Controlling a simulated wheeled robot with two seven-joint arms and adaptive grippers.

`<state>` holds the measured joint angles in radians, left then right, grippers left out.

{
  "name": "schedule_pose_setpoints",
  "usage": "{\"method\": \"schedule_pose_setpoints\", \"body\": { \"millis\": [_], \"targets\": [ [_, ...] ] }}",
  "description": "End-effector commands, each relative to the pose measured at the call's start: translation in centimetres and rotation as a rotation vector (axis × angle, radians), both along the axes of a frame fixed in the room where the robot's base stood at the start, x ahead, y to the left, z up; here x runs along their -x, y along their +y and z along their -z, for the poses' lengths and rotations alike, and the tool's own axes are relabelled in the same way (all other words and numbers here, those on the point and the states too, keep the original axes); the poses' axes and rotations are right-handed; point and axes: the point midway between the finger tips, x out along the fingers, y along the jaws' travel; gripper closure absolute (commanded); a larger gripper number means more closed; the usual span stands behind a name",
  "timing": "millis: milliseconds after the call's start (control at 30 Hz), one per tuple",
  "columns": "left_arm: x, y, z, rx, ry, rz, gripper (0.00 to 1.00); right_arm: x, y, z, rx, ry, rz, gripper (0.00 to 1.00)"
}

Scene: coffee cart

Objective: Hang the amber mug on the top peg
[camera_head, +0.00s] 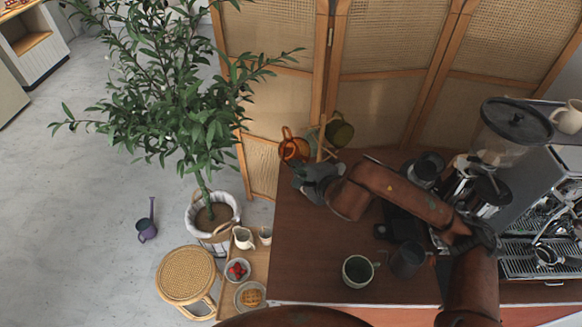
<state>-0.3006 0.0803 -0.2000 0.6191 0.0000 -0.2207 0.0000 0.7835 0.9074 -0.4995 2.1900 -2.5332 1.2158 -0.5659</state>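The amber mug (293,149) is an orange, glossy mug at the back left edge of the cart top. It is beside the left side of a light wooden mug rack (323,142). A dark olive mug (340,132) is on the rack's right side. My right gripper (308,178) is just in front of the amber mug, with its arm reaching in from the right. Its fingers are small and partly hidden, so I cannot tell whether they touch the mug. I cannot tell whether the mug rests on a peg. My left gripper is not in view.
A green mug (357,271) and a dark grey mug (407,260) stand on the front of the brown cart top (310,250). A grinder (512,130) and espresso machine (545,240) fill the right. A woven screen (385,45) stands behind; a potted tree (212,215) is left.

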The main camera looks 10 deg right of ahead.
Motion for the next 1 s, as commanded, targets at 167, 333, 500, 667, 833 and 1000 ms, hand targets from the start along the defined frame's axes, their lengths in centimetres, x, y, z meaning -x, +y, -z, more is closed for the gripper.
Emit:
{"method": "schedule_pose_setpoints", "body": {
  "millis": [167, 333, 500, 667, 833, 1000],
  "targets": [
    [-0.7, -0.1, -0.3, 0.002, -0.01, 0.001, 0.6, -0.5, -1.2, 0.1, 0.001, 0.0, 0.003, 1.0],
    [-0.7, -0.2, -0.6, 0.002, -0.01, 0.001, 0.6, -0.9, -2.3, 0.3, 0.001, 0.0, 0.003, 1.0],
    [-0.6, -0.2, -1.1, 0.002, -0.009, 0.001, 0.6, -1.3, -3.3, 0.4, 0.001, 0.0, 0.003, 1.0],
    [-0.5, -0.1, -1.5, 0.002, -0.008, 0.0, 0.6, -1.7, -4.2, 0.7, 0.001, 0.0, 0.002, 1.0],
    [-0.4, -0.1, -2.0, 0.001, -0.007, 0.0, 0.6, -2.2, -5.3, 1.0, 0.002, 0.001, 0.003, 1.0],
    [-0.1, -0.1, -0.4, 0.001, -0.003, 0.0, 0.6, -2.5, -6.0, 1.6, 0.001, 0.0, 0.002, 1.0]
  ]
}}
